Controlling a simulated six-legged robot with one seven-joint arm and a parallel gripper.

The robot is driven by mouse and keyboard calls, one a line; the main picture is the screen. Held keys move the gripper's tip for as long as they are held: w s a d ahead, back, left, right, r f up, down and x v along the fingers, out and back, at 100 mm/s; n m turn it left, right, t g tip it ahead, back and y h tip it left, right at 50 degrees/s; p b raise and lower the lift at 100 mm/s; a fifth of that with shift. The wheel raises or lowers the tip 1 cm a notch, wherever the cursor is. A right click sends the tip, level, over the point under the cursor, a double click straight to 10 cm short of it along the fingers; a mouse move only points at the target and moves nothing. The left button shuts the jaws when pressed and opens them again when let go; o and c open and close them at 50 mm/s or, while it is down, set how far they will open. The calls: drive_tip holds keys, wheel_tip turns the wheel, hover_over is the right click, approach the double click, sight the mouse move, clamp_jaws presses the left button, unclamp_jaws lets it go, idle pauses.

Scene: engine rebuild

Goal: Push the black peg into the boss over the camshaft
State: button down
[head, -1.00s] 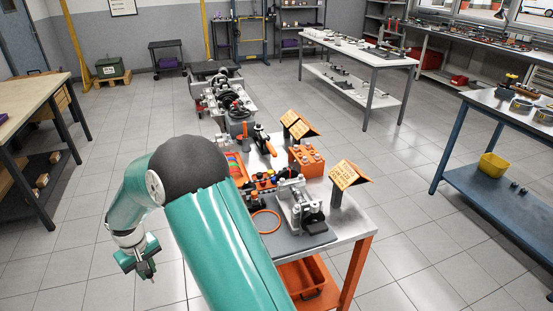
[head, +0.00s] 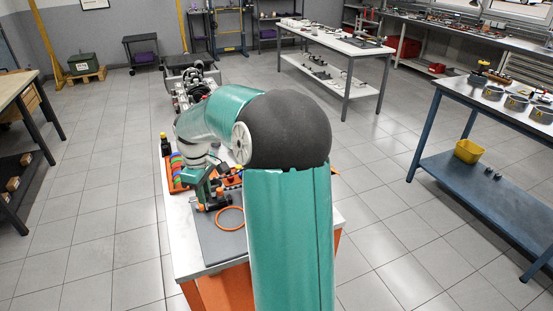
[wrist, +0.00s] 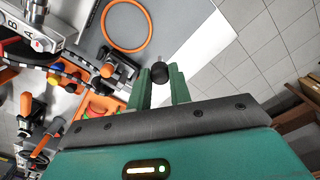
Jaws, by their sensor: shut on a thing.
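My gripper (wrist: 160,92) is shut on the black peg (wrist: 160,72), whose dark round end shows between the two green fingers in the wrist view. In the head view my gripper (head: 205,203) hangs over the left part of the workbench, beside the orange ring; the peg cannot be made out there. A pale metal assembly (wrist: 22,48) with letter markings stands at the left edge of the wrist view, apart from the peg. I cannot tell whether it carries the boss over the camshaft. My arm hides much of the bench in the head view.
An orange ring (head: 230,218) lies on a grey mat (head: 219,244); the ring also shows in the wrist view (wrist: 105,22). Orange-handled tools (wrist: 25,104) and an orange tray (wrist: 100,102) crowd the bench left of the peg. Open floor (head: 110,240) lies left of the bench.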

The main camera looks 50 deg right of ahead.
drive_tip(key=s+d+r+n, duration=0.2)
drive_tip(key=s+d+r, duration=0.4)
drive_tip(key=s, duration=0.2)
drive_tip(key=s+d+r+n, duration=0.2)
drive_tip(key=s+d+r, duration=0.35)
drive_tip(key=s, duration=0.35)
wheel_tip(320, 180, down, 6)
drive_tip(key=shift+w+d, duration=0.15)
drive_tip(key=shift+f, duration=2.2)
idle(1.5)
drive_tip(key=c, duration=1.5)
unclamp_jaws()
drive_tip(key=shift+r, duration=1.5)
